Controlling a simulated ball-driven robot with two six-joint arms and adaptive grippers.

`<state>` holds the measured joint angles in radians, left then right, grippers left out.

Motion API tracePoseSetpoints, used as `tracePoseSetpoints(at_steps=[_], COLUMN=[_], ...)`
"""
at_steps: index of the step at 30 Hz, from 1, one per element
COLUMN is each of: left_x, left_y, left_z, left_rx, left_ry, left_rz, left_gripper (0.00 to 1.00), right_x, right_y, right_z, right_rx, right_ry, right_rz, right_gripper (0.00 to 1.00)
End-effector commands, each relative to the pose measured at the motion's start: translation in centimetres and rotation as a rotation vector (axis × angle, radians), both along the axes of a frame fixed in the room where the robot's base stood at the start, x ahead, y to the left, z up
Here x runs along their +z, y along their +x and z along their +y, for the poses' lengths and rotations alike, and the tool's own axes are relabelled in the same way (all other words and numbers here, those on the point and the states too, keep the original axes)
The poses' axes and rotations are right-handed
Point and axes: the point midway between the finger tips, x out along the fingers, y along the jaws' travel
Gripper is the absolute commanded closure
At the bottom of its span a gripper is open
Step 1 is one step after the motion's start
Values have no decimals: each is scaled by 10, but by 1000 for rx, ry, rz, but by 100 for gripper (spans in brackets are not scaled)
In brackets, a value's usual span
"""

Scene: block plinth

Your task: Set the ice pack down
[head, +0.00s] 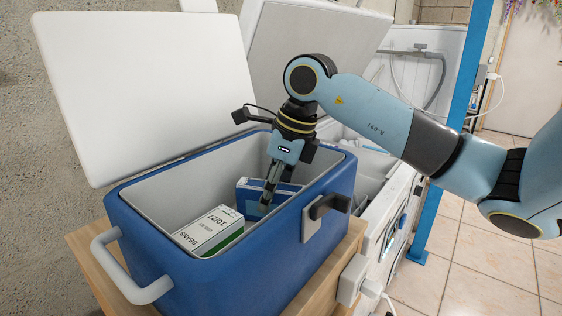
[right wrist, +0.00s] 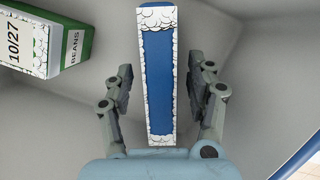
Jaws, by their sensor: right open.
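The ice pack (head: 243,192) is a blue slab with white, frost-patterned edges. It stands on edge inside the blue cooler (head: 262,262), toward the right end. In the right wrist view the ice pack (right wrist: 158,80) is seen edge-on between the fingers. My right gripper (head: 268,196) reaches down into the cooler. It is open around the ice pack, and a gap shows on each side between pad (right wrist: 122,88) and pack. The fingers hide part of the pack in the head view. My left gripper is out of view.
A white and green box marked BEANS (head: 208,231) stands in the cooler, left of the ice pack, apart from it. The cooler's white lid (head: 145,90) is raised behind. The cooler walls surround my right gripper. A second open white chest (head: 385,190) stands to the right.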

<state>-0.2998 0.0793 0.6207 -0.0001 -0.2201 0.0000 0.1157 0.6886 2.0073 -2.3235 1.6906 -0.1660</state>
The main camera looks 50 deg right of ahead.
Motion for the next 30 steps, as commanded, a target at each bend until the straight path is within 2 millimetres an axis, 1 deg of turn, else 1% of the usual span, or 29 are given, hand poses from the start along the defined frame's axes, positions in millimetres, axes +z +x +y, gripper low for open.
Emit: tracePoseSetpoints(at_steps=[1, 6, 9, 12, 17, 30], left_x=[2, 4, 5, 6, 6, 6], left_y=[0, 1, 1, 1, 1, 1], left_z=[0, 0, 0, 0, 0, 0], left_rx=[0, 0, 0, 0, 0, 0], left_ry=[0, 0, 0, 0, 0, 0], left_rz=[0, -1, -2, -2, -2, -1], left_gripper=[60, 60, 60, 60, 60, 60], right_x=[13, 51, 69, 80, 87, 87], right_y=[-2, -13, -18, -21, -24, -24], right_z=[-4, -9, -11, -13, -13, -12], right_rx=[2, 2, 2, 1, 0, 0], right_ry=[-7, -8, -7, -4, 0, 0], right_rz=[-4, -2, -1, -1, 1, 0], right_gripper=[44, 44, 44, 44, 44, 44])
